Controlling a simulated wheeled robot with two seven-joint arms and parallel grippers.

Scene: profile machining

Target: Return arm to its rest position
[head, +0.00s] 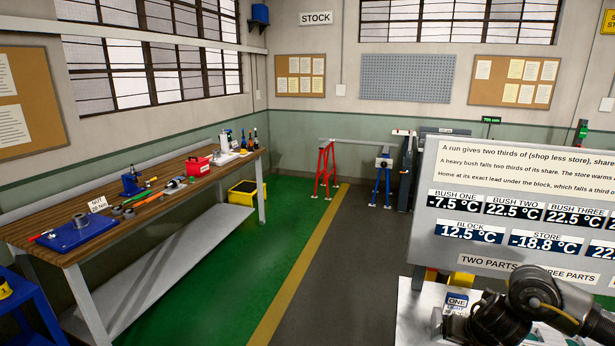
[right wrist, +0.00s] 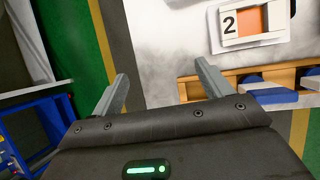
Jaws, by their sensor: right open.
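My right arm (head: 535,308) is folded at the lower right of the head view, in front of a white bench and below a display board. Its gripper jaws do not show clearly there. In the right wrist view my right gripper (right wrist: 162,88) has its two grey fingers wide apart with nothing between them. The fingers point over a pale surface and the dark floor. My left gripper is in neither view.
The display board (head: 520,200) with temperature readouts stands close on the right. A white block marked 2 (right wrist: 243,22) and a wooden rack (right wrist: 265,87) lie beyond the right finger. A wooden workbench (head: 160,205) with tools runs along the left. The green floor (head: 225,265) is clear.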

